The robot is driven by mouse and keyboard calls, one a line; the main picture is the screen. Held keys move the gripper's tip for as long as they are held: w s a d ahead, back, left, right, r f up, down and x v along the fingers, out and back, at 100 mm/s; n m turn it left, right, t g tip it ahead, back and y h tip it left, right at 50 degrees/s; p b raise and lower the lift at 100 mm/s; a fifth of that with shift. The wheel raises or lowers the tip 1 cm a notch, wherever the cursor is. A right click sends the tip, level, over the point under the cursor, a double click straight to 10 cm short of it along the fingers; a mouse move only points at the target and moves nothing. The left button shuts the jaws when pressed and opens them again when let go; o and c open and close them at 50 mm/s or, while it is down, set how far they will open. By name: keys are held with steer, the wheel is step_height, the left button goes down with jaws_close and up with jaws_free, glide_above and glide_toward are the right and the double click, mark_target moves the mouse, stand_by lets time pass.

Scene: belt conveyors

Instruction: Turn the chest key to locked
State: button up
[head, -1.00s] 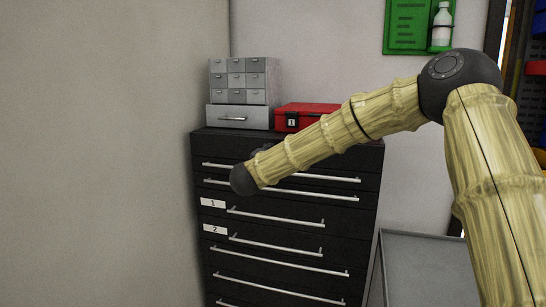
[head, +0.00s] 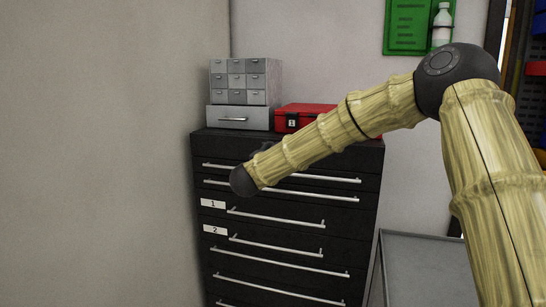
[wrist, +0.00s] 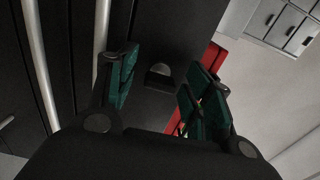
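The black drawer chest (head: 290,219) stands against the back wall in the head view. In the wrist view its dark front (wrist: 60,15) fills the left and middle. A small grey half-round piece, which looks like the chest key (wrist: 160,74), shows on the dark front between my fingertips. My gripper (wrist: 165,85) is open, with one green-padded finger on each side of the key. I cannot tell whether the pads touch it. In the head view my arm hides the key and nearly all of the gripper. Whether the key stands at locked cannot be read.
A grey small-drawer cabinet (head: 240,82) and a red case (head: 293,119) stand on the chest. Long silver handles (head: 280,262) stick out from its front. A grey cart (head: 425,262) stands to the right, and a plain wall (head: 100,150) to the left.

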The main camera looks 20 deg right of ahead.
steer(key=v, duration=1.2)
stand_by(0.3)
step_height(320, 180, down, 23)
steer(key=s+a+n+y, duration=0.2)
steer(key=n+y, duration=0.3)
steer(key=n, duration=0.3)
steer(key=s+f+n+g+y, duration=0.1)
steer(key=s+f+n, duration=0.1)
steer(key=s+f, duration=0.35)
steer(key=s+a+f+n+g+y, duration=0.1)
steer(key=s+f+n+g, duration=0.15)
steer(key=f, duration=0.65)
steer(key=s+f+n+g+y, duration=0.1)
steer(key=s+f+n, duration=0.1)
steer(key=s+f, duration=0.35)
steer(key=s+f+n+g+y, duration=0.1)
steer(key=s+f+n+g, duration=0.25)
steer(key=s+f, duration=0.65)
steer(key=s+d+f+n+g, duration=0.1)
steer(key=s+f, duration=0.3)
steer(key=s, duration=0.5)
steer(key=s+d+f+n+g, duration=0.2)
steer(key=s+f+n+g, duration=0.1)
steer(key=s, duration=0.6)
steer(key=s+d+f+n+g+y, duration=0.1)
steer(key=s+f, duration=0.4)
steer(key=s, duration=0.5)
steer(key=shift+d+n+g, duration=0.6)
steer(key=shift+d+g, duration=0.15)
steer(key=shift+g, duration=0.25)
